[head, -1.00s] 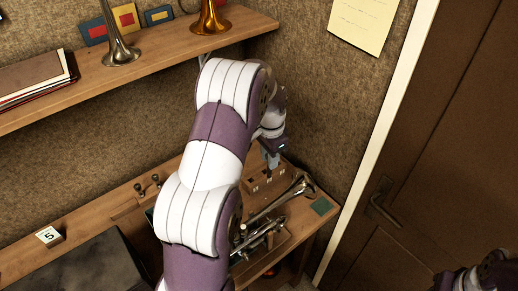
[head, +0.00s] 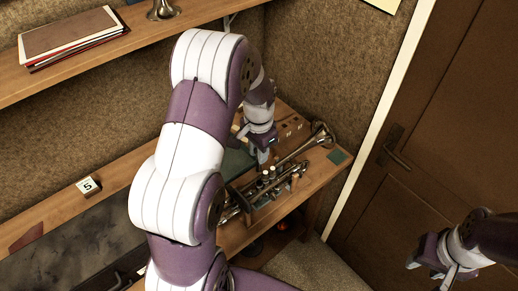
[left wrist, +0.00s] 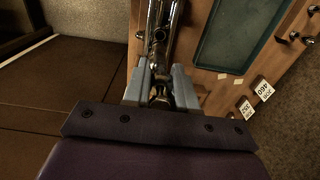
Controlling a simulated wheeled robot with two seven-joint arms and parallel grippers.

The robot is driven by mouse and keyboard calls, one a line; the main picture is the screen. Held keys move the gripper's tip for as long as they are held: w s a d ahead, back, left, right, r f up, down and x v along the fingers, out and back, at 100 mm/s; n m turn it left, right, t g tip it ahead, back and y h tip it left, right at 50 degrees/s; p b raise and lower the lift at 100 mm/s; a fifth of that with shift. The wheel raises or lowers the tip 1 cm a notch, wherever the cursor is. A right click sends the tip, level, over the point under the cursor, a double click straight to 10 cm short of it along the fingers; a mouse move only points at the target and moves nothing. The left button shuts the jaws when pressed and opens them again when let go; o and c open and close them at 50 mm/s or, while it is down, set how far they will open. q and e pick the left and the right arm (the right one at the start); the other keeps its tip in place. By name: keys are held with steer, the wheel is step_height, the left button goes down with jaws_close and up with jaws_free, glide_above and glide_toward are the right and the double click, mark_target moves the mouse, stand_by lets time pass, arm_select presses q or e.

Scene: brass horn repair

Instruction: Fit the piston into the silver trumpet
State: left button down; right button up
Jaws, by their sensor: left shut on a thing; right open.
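The silver trumpet (head: 296,158) lies on its stand at the right end of the workbench, its bell towards the back right. My left gripper (head: 262,160) points down just above its valves. In the left wrist view my left gripper (left wrist: 161,92) is shut on the piston (left wrist: 160,96), of which only a small metal part shows between the fingers. The trumpet's tubing (left wrist: 160,30) is just beyond the fingertips; I cannot tell whether the piston touches a valve casing. My right gripper (head: 431,273) is open and empty, off to the right, away from the bench.
A wooden block with holes (head: 290,128) stands behind the trumpet, and a small green square (head: 337,157) lies at the bench's right end. A dark green tray (left wrist: 235,35) is beside the trumpet. A shelf (head: 100,62) runs above the bench. A brown door (head: 440,130) is at right.

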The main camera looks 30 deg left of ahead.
arm_select(q)
steer(key=shift+s+f, duration=0.1)
steer(key=shift+f, duration=0.45)
steer(key=f+b, duration=0.1)
steer(key=f, duration=0.1)
steer(key=w+f+b, duration=0.1)
steer(key=f+b, duration=0.1)
steer(key=shift+f, duration=0.1)
steer(key=shift+s+f, duration=0.25)
steer(key=shift+f, duration=0.05)
steer(key=shift+w, duration=0.1)
stand_by(0.9)
steer(key=shift+f+b, duration=2.3)
steer(key=shift+f, duration=1.4)
